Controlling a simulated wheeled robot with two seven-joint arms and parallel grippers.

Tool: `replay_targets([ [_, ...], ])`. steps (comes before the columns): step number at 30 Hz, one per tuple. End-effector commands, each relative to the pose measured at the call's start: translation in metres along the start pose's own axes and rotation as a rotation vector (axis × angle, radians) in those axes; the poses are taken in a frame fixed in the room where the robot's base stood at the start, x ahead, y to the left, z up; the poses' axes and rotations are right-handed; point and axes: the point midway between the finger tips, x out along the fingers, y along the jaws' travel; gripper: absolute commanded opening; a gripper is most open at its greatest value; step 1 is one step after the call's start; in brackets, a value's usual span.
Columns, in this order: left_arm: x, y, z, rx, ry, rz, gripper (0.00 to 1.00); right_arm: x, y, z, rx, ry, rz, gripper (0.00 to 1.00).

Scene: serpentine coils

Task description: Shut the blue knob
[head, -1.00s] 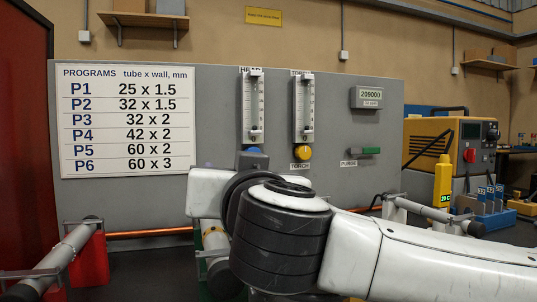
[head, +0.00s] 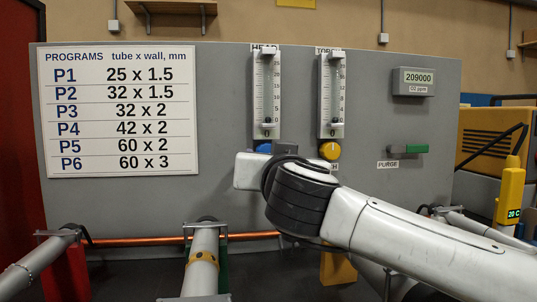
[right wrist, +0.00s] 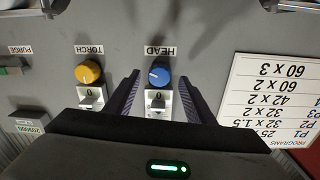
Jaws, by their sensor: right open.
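The blue knob (right wrist: 159,76) sits on the grey panel under the HEAD flow meter. In the right wrist view, which shows the panel upside down, it lies between the two fingers of my right gripper (right wrist: 158,80). The fingers are apart, with a gap visible on both sides of the knob. I cannot tell how deep they reach around it. My left gripper is not in view.
The yellow TORCH knob (right wrist: 87,72) is close beside the blue knob. The HEAD flow meter (head: 267,90) stands above it. A green PURGE lever (head: 414,149) is to the right. Below are a copper tube (head: 130,241) and grey clamp cylinders (head: 203,262).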

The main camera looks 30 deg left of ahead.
Motion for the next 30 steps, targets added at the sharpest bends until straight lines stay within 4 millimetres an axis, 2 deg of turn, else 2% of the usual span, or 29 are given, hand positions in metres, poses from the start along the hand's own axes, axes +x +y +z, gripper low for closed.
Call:
replay_targets([
  [6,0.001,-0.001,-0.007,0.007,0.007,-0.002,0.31,0.019,-0.001,-0.001,0.001,0.001,0.000,0.49],
  [17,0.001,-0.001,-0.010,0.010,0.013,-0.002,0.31,0.024,0.000,0.000,0.000,0.001,0.000,0.49],
  [19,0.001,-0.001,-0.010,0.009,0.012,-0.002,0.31,0.024,0.000,0.000,0.000,0.001,0.000,0.42],
  [25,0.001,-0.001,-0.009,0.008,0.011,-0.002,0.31,0.024,0.000,0.000,0.000,0.001,0.000,0.09],
  [30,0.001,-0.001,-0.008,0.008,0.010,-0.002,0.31,0.024,0.000,0.000,-0.008,0.001,0.000,0.08],
])
